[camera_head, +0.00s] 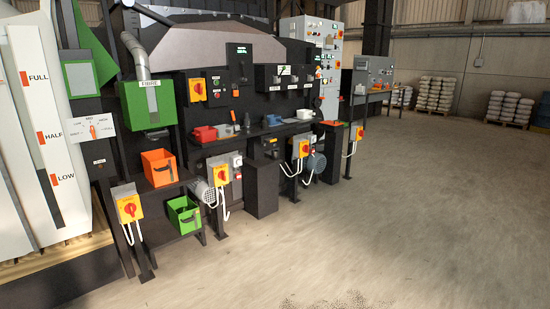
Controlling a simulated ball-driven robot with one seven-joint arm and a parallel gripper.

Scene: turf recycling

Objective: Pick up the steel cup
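I cannot make out the steel cup for certain; the small things on the dark bench shelf (262,130) are too small to tell apart. On that shelf, from left to right, are a red box (204,134), dark upright items (247,121), a blue-grey item (273,120) and a pale silvery item (304,114). Another pale item (360,89) stands on the farther bench at the right. My gripper is not in view.
An orange bin (159,167) and a green bin (184,214) sit on low shelves at the left. Yellow switch boxes (127,208) on posts stick out in front of the machine. The concrete floor (400,210) to the right is clear. Stacked pallets (437,95) stand far back.

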